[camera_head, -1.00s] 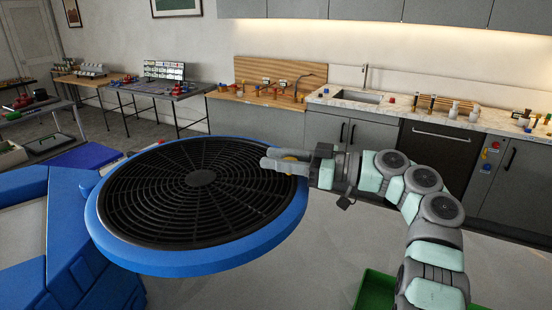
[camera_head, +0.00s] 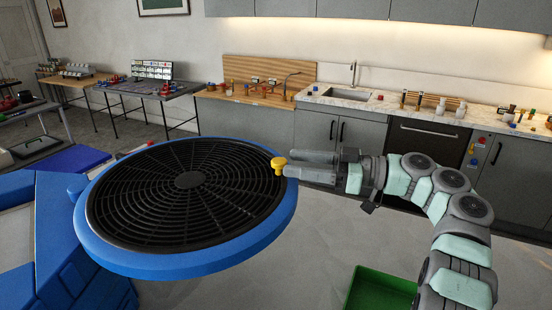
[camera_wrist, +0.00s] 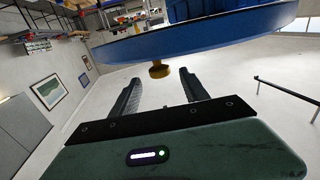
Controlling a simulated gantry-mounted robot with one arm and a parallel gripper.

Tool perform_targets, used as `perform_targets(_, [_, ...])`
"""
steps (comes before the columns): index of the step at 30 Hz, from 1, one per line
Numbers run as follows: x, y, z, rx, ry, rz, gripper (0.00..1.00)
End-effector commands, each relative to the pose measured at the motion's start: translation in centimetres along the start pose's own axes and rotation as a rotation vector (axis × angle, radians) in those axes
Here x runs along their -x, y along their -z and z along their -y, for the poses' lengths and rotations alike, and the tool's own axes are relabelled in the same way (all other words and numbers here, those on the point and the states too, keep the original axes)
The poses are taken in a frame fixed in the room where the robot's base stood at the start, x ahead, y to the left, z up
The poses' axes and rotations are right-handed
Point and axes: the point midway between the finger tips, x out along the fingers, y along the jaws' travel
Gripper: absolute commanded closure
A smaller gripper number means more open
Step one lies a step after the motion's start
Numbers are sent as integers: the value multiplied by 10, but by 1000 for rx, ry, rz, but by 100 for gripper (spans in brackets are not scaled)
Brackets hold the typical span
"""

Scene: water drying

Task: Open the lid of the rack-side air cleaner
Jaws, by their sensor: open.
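The air cleaner's round lid (camera_head: 130,262) has a blue rim and a black slatted grille, and overhangs the blue body (camera_head: 62,225) at the left. A yellow knob (camera_head: 279,164) sits on the lid's right edge. In the wrist view the lid (camera_wrist: 195,40) spans the top, with the knob (camera_wrist: 160,71) below its rim. My gripper (camera_head: 290,165) is open and empty, just right of the knob in the head view. In the wrist view my gripper (camera_wrist: 162,82) has its fingers spread, with the knob beyond the gap between the tips.
A green bin (camera_head: 375,290) stands on the floor at the lower right. A counter with a sink (camera_head: 345,94) and small items runs along the back. Work tables (camera_head: 160,90) stand at the back left. The floor between the lid and the counter is clear.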

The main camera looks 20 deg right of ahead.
Motion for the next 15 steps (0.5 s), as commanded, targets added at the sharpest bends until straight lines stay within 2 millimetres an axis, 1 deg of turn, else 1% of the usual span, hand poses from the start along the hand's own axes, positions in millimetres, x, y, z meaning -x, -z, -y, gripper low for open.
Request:
perform_targets(1, [10, 3, 1, 0, 1, -3, 46])
perform_targets(6, [23, 4, -1, 1, -1, -2, 46])
perform_targets(15, [32, 2, 1, 4, 2, 0, 46])
